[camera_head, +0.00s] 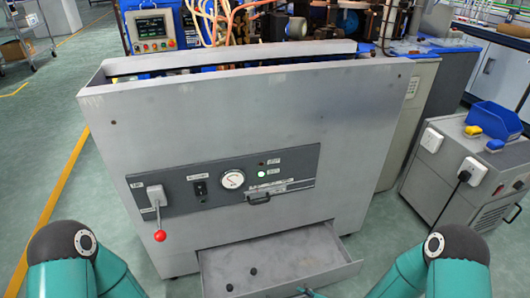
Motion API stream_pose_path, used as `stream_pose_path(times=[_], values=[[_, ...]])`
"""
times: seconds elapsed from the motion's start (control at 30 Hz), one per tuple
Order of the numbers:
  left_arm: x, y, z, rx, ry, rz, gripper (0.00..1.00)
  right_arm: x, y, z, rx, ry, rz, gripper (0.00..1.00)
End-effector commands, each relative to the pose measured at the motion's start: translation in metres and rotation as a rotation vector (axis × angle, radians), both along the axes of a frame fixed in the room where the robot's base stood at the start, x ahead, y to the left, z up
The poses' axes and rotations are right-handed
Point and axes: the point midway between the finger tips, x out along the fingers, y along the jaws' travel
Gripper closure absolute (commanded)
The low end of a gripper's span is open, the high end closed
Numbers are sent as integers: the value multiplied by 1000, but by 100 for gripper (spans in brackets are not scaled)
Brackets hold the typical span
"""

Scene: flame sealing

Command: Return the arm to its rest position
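My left arm (75,262) shows at the bottom left as a teal and dark elbow. My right arm (440,262) shows at the bottom right in a similar bent pose. Both run out of the picture at the bottom edge, and neither gripper can be made out. A small dark and teal sliver (311,293) shows at the bottom edge in front of the drawer; I cannot tell what it is.
A grey machine (250,125) with a gauge (232,179) and a red-knobbed lever (159,235) stands ahead. Its low drawer (310,262) is pulled out toward me, with small dark round spots inside. A grey cabinet (440,195) with a blue bin (493,120) stands at right.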

Motion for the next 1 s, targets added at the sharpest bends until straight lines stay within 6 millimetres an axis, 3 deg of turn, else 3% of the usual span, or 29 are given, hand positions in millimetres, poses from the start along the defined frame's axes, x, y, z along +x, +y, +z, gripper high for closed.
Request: stream_pose_path(times=[0.03,0.2,0.4,0.57,0.6,0.87,1.0], values=[[0,0,0,0,0,0,60,-23,-4,-4,55,156,-115,63],[0,0,0,0,0,0,60,-97,-16,-20,209,619,-543,63],[0,0,0,0,0,0,60,-154,-18,-28,303,949,-941,63],[0,0,0,0,0,0,60,-167,-18,-29,374,1078,-1185,63],[0,0,19,0,1,1,60,-166,-18,-10,378,1076,-1187,63],[0,0,81,0,0,0,60,-166,-18,51,376,1073,-1181,63],[0,0,126,0,0,0,60,-165,-18,96,377,1072,-1180,63]])
